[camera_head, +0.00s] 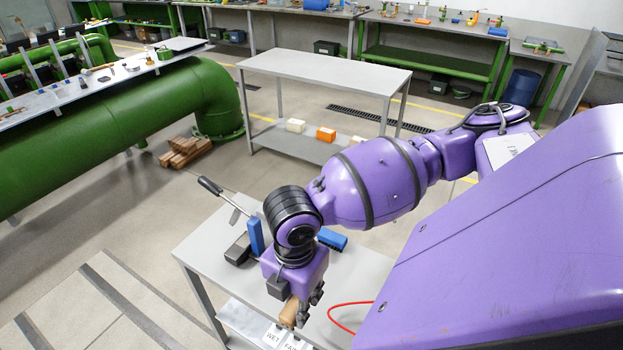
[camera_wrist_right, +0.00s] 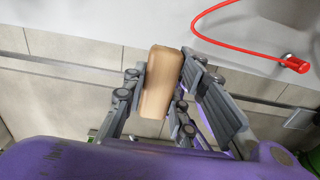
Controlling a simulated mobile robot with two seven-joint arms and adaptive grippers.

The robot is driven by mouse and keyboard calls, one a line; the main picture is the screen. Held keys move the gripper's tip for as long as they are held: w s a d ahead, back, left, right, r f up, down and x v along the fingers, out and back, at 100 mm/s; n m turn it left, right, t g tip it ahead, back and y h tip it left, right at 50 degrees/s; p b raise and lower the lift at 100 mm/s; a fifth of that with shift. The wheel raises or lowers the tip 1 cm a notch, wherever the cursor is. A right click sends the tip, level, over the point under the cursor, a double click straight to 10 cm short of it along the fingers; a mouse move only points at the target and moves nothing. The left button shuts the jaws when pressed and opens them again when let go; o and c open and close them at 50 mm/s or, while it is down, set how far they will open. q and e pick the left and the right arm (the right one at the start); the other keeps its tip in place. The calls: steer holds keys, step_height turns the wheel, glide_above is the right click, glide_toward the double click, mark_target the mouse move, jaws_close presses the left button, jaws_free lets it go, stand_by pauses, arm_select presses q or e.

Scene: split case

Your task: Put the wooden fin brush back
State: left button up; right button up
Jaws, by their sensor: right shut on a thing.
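My right gripper (camera_head: 300,308) is above the front edge of the near grey table (camera_head: 210,244). It is shut on the wooden fin brush (camera_head: 289,312), a light brown block with rounded corners. In the right wrist view the brush (camera_wrist_right: 160,85) sits between the two grey fingers of the gripper (camera_wrist_right: 158,100). Only its wooden body shows; I cannot see any bristles. My left gripper is not in view.
White cards (camera_head: 272,335), one reading WET, are at the table's front edge. A red cable (camera_head: 342,318) lies right of the gripper. A blue block (camera_head: 256,236), another blue item (camera_head: 332,239), a dark item (camera_head: 238,249) and a black-handled tool (camera_head: 211,187) are behind it.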

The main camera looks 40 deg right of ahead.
steer(key=w+d+f, duration=0.1)
steer(key=d+f, duration=0.3)
steer(key=w+d+f, duration=0.1)
steer(key=d+f, duration=0.1)
steer(key=shift+w+f, duration=0.3)
step_height(320, 180, down, 3)
steer(key=shift+f, duration=0.1)
steer(key=o, duration=1)
steer(key=shift+w, duration=0.1)
step_height(320, 180, up, 12)
